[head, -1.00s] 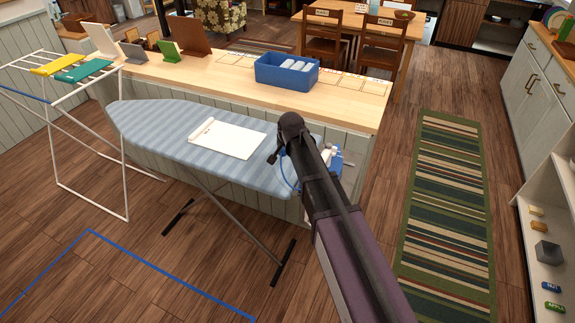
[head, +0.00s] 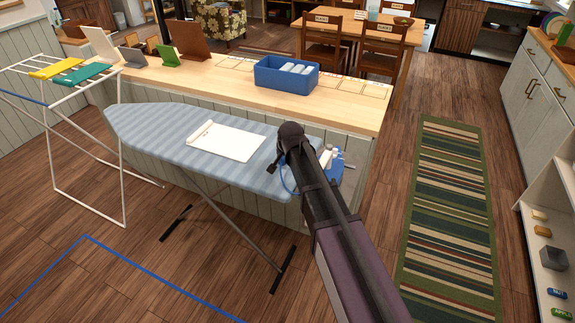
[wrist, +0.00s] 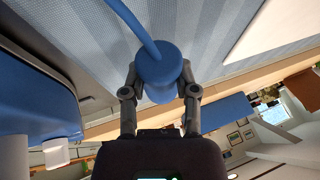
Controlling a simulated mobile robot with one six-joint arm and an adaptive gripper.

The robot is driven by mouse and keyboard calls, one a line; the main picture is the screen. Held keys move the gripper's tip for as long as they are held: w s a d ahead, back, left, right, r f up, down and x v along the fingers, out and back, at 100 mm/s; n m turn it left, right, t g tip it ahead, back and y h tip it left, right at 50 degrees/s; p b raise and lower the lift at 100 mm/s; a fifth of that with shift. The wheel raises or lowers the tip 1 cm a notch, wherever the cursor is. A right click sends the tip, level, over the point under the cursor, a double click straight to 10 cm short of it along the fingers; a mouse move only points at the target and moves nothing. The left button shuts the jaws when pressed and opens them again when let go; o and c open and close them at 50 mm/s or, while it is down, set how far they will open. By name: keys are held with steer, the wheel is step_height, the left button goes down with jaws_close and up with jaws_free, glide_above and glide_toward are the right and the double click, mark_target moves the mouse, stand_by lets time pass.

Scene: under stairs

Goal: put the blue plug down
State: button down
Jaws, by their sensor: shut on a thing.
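The blue plug (wrist: 158,66) is round, with a thick blue cable (wrist: 134,22) running from it to the top of the wrist view. My gripper (wrist: 158,82) is shut on the plug, one finger on each side. The striped light-blue ironing board (wrist: 205,35) lies behind the plug in that view; I cannot tell whether they touch. In the head view my gripper (head: 272,164) is over the right part of the ironing board (head: 150,124). The plug is mostly hidden there by my arm, and a blue cable loop (head: 283,181) hangs beside it.
A white sheet (head: 238,143) with a rolled edge lies on the board, left of my gripper. A blue and white object (head: 337,160) is partly hidden behind my arm. A wooden counter (head: 200,78) behind the board carries a blue bin (head: 272,77). The board's left part is clear.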

mark_target(285, 168)
steer(key=shift+f+b, duration=0.7)
steer(key=shift+f, duration=0.35)
steer(key=shift+f, duration=0.15)
steer(key=shift+s+f+b, duration=0.3)
steer(key=shift+s+b, duration=0.05)
steer(key=shift+b, duration=0.35)
steer(key=c, duration=0.6)
jaws_free()
steer(key=shift+o, duration=1.1)
steer(key=shift+w+f, duration=0.3)
steer(key=shift+f, duration=0.05)
steer(key=shift+r, duration=0.2)
